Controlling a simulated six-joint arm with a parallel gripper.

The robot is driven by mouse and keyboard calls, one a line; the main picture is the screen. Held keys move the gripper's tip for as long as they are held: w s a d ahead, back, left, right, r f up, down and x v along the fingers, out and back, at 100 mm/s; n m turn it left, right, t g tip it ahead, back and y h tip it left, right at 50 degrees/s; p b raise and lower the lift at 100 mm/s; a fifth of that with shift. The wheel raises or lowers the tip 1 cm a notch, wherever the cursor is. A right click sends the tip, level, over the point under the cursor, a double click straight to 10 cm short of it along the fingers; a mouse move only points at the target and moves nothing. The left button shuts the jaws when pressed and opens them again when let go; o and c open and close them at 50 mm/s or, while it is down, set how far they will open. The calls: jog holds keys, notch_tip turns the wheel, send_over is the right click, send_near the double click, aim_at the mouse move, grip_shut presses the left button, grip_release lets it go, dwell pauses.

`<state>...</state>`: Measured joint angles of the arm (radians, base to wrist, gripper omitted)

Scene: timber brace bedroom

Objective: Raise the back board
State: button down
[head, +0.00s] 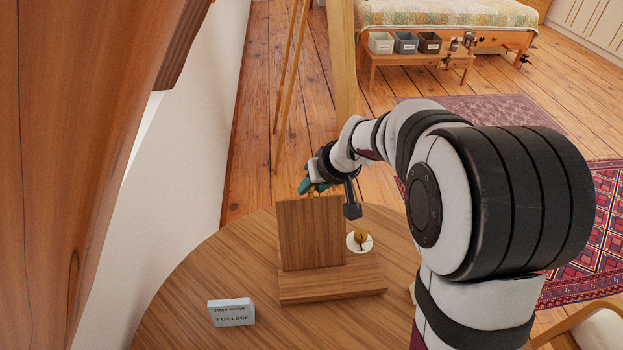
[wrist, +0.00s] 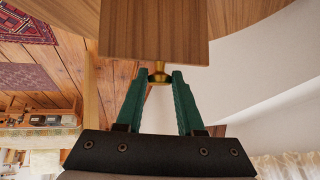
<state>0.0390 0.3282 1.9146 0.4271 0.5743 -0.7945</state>
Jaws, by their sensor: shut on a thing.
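The back board (head: 310,233) is a wooden panel standing about upright on the rear of a flat wooden base (head: 332,288) on the round table. In the wrist view the board (wrist: 155,30) fills the top middle, with a small brass knob (wrist: 159,73) on its edge. My gripper (head: 308,187) is at the board's top edge in the head view, partly hidden by the board and my wrist. In the wrist view its green fingers (wrist: 159,79) are shut on the brass knob.
A white disc with a brass piece (head: 360,241) lies right of the board on the round table (head: 190,275). A small sign reading "TIME NOW 7 O'CLOCK" (head: 231,313) stands front left. A bench with several bins (head: 405,44) is far behind. A wall is close on the left.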

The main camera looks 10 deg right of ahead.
jog(key=s, duration=0.9)
jog(key=shift+r, duration=0.35)
jog(key=shift+a, duration=0.1)
jog(key=c, duration=0.5)
grip_release()
jog(key=shift+c, duration=0.2)
jog(key=v, duration=1.6)
jog(key=shift+w+r, duration=0.1)
